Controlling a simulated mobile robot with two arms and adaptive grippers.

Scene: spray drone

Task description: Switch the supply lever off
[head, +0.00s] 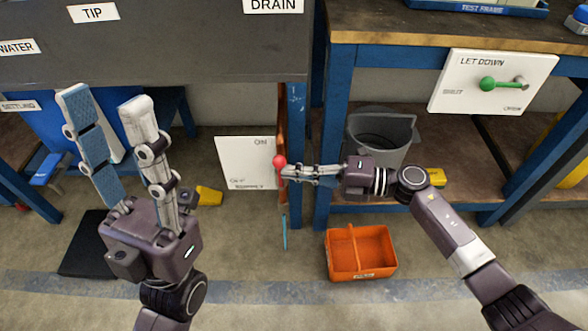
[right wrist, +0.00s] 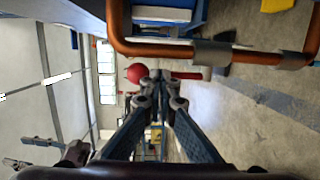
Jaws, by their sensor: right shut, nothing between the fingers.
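The knob sits just below the ON mark, in front of a copper pipe (head: 282,112). The right wrist view also shows the red knob (right wrist: 136,73). My right gripper (head: 286,172) is shut and empty, its fingertips right at the knob; I cannot tell if they touch. The fingertips (right wrist: 156,80) hide part of the lever. My left gripper (head: 105,98) is open and empty, pointing up at the left.
A white LET DOWN panel (head: 460,95) with a green knob (head: 487,84) hangs at the right bench. A grey bucket (head: 395,135) stands on the lower shelf. An orange tray (head: 360,266) lies on the floor. A blue bench post (head: 297,150) stands beside the lever.

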